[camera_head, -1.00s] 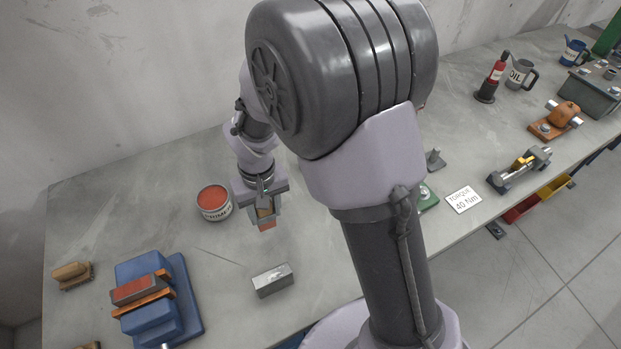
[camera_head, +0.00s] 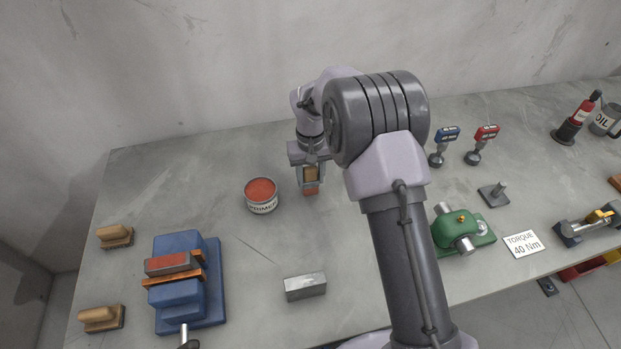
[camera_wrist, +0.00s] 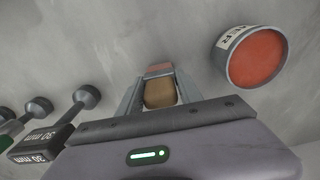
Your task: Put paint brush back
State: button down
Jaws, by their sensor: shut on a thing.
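My gripper (camera_head: 311,181) is shut on the paint brush (camera_head: 311,190), which has a tan body and a reddish end pointing down. The brush also shows between the fingers in the wrist view (camera_wrist: 159,92). The gripper is over the table, just right of the primer can (camera_head: 262,196) and apart from it. The can is open, filled with red-orange paint, and shows at the upper right of the wrist view (camera_wrist: 256,56). I cannot tell how high the brush is above the table.
A grey metal block (camera_head: 305,287) lies in front. A green fixture (camera_head: 461,232), torque card (camera_head: 522,244) and blue and red gauges (camera_head: 484,140) stand right. The table between can and block is clear.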

jog(key=shift+r, duration=0.1)
jog(key=c, duration=0.8)
grip_release()
